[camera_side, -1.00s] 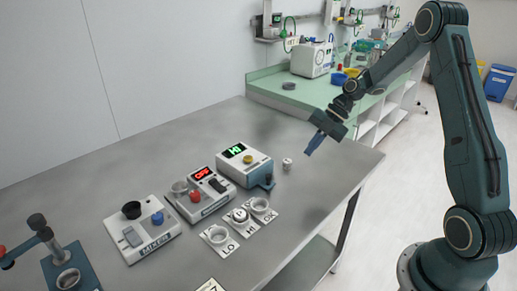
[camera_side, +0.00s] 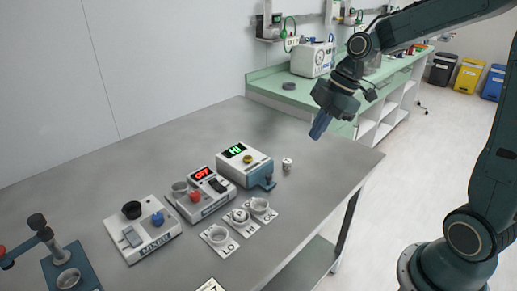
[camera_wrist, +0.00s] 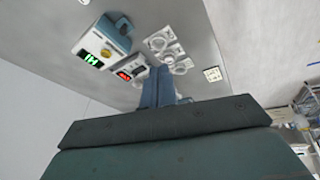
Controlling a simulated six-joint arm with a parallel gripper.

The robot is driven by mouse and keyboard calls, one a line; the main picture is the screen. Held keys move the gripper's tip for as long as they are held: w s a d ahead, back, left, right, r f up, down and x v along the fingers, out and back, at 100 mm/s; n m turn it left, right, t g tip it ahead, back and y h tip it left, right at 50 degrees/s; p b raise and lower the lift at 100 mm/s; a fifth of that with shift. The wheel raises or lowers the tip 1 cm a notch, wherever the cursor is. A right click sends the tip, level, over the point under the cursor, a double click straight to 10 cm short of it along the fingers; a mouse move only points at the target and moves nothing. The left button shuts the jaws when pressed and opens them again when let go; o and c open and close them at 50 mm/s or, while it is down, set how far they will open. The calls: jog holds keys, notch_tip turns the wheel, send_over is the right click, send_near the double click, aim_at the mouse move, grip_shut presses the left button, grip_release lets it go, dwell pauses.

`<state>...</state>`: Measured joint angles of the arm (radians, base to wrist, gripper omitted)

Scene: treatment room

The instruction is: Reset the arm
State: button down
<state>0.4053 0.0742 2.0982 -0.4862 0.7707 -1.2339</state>
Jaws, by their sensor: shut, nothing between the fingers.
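My gripper (camera_side: 319,127) is shut and empty, held in the air above the far right part of the grey table (camera_side: 330,195). Its blue fingers are together and point down; they also show in the wrist view (camera_wrist: 158,88). It is apart from everything on the table. The nearest thing below it is a small white cylinder (camera_side: 287,164) standing beside the white device with a green "HI" display (camera_side: 240,165). My arm reaches in from the right.
A device with a red "OFF" display (camera_side: 200,193), a mixer box (camera_side: 143,230), and three labelled cards with round holders (camera_side: 240,217) stand on the table. A lever press (camera_side: 68,270) is at the front left. A green counter (camera_side: 290,97) lies behind.

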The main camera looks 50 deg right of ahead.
jog(key=s+a+r+m+t+h, duration=0.1)
jog(key=s+a+r+m, duration=0.1)
jog(key=s+m, duration=0.5)
jog(key=s+a+r+m+t+h, duration=0.1)
jog(key=s+a+r+m+h, duration=0.1)
jog(key=s+m, duration=0.4)
jog(key=shift+s+a+r+m+t, duration=0.4)
jog(key=shift+s+r, duration=0.45)
jog(key=shift+s, duration=1.75)
jog(key=shift+a, duration=0.1)
